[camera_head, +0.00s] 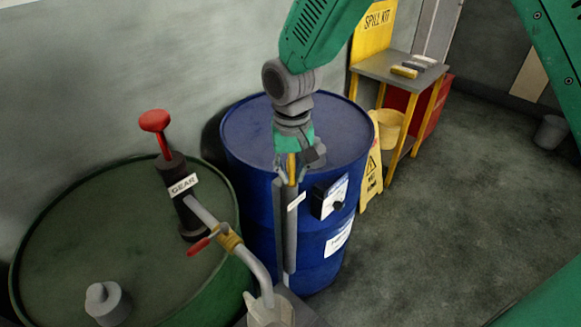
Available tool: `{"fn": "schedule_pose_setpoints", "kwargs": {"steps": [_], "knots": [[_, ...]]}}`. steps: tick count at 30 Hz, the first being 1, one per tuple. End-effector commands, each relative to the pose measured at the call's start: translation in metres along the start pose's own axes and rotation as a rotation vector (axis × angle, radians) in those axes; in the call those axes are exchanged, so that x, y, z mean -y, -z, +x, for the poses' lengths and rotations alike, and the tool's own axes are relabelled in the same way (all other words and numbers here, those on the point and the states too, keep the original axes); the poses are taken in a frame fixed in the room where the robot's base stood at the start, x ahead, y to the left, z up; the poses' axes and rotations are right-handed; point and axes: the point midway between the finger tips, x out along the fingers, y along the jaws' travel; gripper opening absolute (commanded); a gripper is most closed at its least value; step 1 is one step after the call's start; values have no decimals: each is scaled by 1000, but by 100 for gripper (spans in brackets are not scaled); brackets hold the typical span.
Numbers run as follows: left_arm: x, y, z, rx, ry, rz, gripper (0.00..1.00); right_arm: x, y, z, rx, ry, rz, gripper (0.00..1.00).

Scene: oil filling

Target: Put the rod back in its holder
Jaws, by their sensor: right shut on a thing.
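My right gripper (292,172) hangs down from the green arm at the front of the blue drum (340,130). It is shut on the yellow upper end of the rod (291,165), which stands upright between its fingers. Directly below is a tall grey upright holder (289,235) with a small white label, against the drum's front side. The rod's lower part is hidden, and I cannot tell how far it sits inside the holder. My left gripper is not in view.
A dark green drum (70,240) with a red-handled GEAR pump (183,195) stands at left; its spout reaches over a pale vessel (268,312). A dark box (328,200) is on the blue drum. A yellow floor sign (372,172) and spill-kit stand (395,68) are behind.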

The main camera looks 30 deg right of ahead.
Motion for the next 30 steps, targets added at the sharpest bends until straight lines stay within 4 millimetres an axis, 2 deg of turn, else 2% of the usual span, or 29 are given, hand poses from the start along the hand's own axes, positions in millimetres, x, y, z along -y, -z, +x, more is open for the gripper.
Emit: {"fn": "schedule_pose_setpoints", "kwargs": {"steps": [12, 13, 14, 15, 25, 30], "knots": [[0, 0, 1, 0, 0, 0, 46, 0, 0, 4, -2, 1, 0, 0], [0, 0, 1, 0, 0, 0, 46, 0, 0, 3, -2, 1, 0, 24], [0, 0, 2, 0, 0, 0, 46, 0, 0, 4, -2, 1, 0, 34], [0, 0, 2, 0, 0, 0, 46, 0, 0, 4, -1, 0, 0, 38], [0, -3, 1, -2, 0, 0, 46, 0, 0, 2, -1, 0, 0, 38], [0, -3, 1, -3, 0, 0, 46, 1, 1, -20, -5, 2, 0, 38]]}}
